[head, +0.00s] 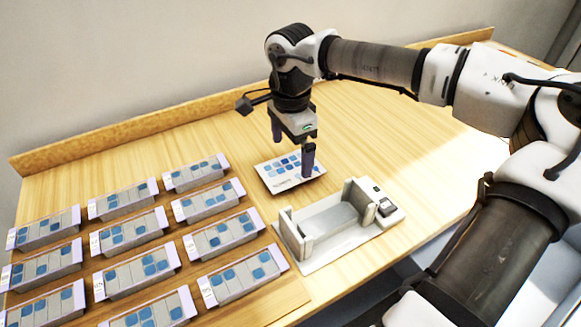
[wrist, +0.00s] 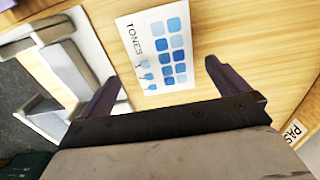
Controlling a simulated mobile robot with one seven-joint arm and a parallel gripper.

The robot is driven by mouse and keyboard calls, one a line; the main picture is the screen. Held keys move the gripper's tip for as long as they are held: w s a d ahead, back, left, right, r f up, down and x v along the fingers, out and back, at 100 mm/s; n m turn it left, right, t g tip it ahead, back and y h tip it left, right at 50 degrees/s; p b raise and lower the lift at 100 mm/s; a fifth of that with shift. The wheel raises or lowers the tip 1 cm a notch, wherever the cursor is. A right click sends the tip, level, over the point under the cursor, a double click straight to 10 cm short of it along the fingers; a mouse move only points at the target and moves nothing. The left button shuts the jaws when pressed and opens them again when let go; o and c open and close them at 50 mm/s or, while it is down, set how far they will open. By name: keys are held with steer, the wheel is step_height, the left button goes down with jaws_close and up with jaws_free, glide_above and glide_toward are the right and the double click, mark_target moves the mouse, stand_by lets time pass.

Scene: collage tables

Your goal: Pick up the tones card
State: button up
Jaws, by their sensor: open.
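The tones card (head: 272,178) is a white card with rows of blue squares, lying on the wooden table behind the grey-white holder. In the wrist view the card (wrist: 135,65) shows the word TONES along its left side and squares from dark to light blue. My gripper (head: 292,157) is open and empty above the card, with one finger in front of part of it in the head view. In the wrist view my gripper's fingertips (wrist: 157,69) stand apart on either side of the card's lower end. I cannot tell whether the fingers touch the card.
A grey-white holder (head: 300,245) with raised ends stands just in front of the card. Several grey trays (head: 222,236) with blue squares fill the left of the table. A raised wooden edge (head: 150,124) runs along the back. The table right of the card is clear.

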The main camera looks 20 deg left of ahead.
mark_target(290, 168)
step_height(290, 168, down, 4)
steer(key=shift+w+a+r, duration=0.1)
steer(key=shift+r, duration=0.15)
steer(key=c, duration=0.9)
steer(key=shift+o, duration=0.2)
steer(key=shift+r, duration=0.15)
